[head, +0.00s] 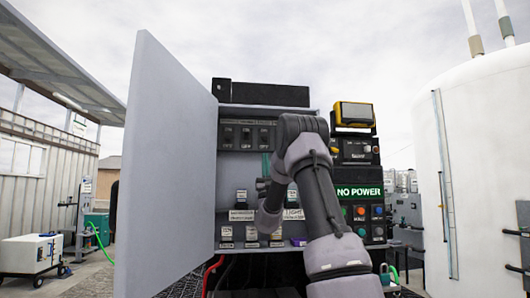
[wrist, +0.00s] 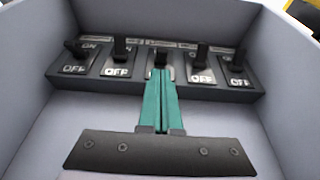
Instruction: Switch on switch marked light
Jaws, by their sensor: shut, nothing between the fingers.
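A row of several dark toggle switches sits in the grey cabinet. The wrist view shows the leftmost switch (wrist: 76,50), the middle switch (wrist: 160,57) and the rightmost switch (wrist: 238,61), with OFF plates. My gripper (wrist: 161,78) has green fingers, shut and empty, with the tips right in front of the middle switch; I cannot tell if they touch. A plate reading LIGHT (head: 293,214) shows in the head view, low in the cabinet, partly behind my arm. Which upper switch is marked light is not readable. My arm hides part of the cabinet's right side.
The cabinet door (head: 165,165) stands open on the left. To the right are a NO POWER panel (head: 359,191) with coloured buttons, a yellow device (head: 353,114) and a white tank (head: 485,160). The cabinet's side walls enclose the switch row.

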